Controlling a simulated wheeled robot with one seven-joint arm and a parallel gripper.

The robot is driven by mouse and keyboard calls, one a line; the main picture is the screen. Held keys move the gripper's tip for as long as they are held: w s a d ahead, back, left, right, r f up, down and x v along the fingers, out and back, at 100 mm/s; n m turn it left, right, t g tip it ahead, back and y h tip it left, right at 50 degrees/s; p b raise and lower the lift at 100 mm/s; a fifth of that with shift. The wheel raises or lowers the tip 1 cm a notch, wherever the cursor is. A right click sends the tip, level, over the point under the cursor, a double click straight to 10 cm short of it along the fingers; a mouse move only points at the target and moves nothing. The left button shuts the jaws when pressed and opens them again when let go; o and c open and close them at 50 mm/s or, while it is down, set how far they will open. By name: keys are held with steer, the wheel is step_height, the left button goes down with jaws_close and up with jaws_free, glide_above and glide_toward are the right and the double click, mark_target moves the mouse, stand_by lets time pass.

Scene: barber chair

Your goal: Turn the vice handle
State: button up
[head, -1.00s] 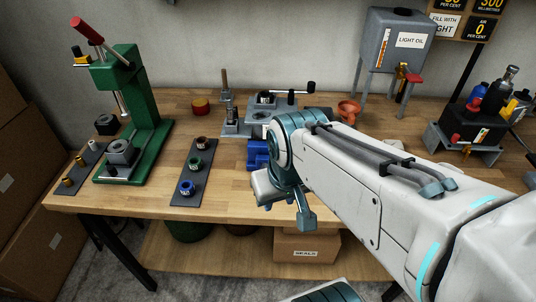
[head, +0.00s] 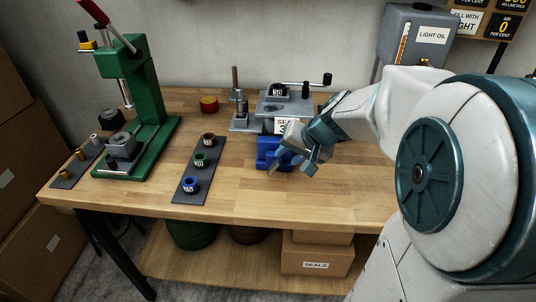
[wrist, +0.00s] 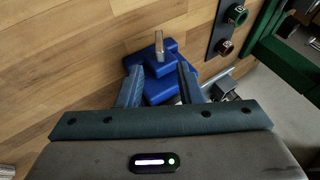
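The blue vice (head: 268,150) stands on the workbench, partly hidden behind my gripper (head: 290,162) in the head view. In the wrist view the vice (wrist: 160,88) shows beyond and between my two fingers. A pale metal bar (wrist: 159,46), which looks like the vice handle, stands out from its far end. My gripper (wrist: 158,78) is open, its fingers on either side of the vice body in the picture. I cannot tell whether they touch it. No handle shows clearly in the head view.
A dark strip with several ringed parts (head: 185,192) lies left of the vice. A green press (head: 150,110) stands farther left. A grey fixture with a black-knobbed crank (head: 285,100) stands behind the vice. The wooden bench top (head: 250,205) in front is clear.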

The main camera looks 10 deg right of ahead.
mark_target(278, 163)
steer(key=b+x, duration=0.1)
steer(key=x, duration=0.7)
steer(key=shift+w+a+f, duration=0.1)
steer(key=shift+f, duration=0.2)
jaws_close()
